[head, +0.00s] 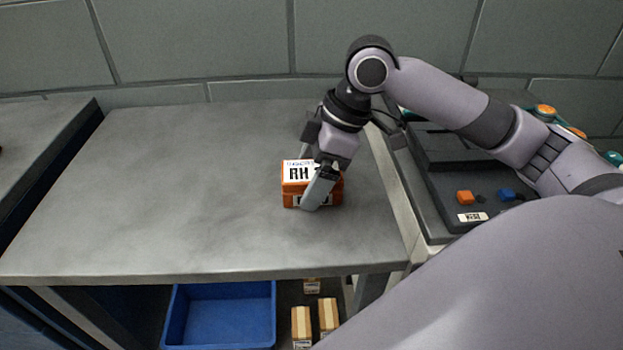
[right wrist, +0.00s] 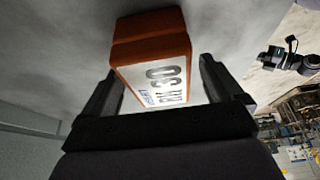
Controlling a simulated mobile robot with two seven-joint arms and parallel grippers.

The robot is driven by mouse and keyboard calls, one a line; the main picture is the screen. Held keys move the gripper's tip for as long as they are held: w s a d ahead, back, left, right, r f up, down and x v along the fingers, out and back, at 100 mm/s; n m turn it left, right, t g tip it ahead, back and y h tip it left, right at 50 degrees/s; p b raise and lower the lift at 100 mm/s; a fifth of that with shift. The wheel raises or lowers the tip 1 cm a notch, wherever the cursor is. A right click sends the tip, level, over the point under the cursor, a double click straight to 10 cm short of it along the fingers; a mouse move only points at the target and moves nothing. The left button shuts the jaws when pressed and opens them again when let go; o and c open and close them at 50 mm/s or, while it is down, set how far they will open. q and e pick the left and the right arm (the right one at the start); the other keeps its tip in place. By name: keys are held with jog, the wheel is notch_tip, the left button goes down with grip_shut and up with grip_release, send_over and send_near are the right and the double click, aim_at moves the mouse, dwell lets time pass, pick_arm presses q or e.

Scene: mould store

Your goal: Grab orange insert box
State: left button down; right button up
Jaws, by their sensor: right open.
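The orange insert box (head: 297,185) sits on the grey bench top, right of its middle. It has a white top label reading "RH" and a second label low on its front. My right gripper (head: 312,184) is over the box from above, with a finger in front of it hiding part of it. In the right wrist view the box (right wrist: 152,62) lies between the two fingers of my right gripper (right wrist: 164,88), which are apart. A gap shows between the box and each finger there. My left gripper is in neither view.
The grey bench top (head: 170,180) is clear left of the box. Below the bench are a blue bin (head: 222,318) and several small cartons (head: 301,322).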

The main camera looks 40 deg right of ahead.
jog(key=c, duration=1.3)
jog(key=shift+c, duration=0.2)
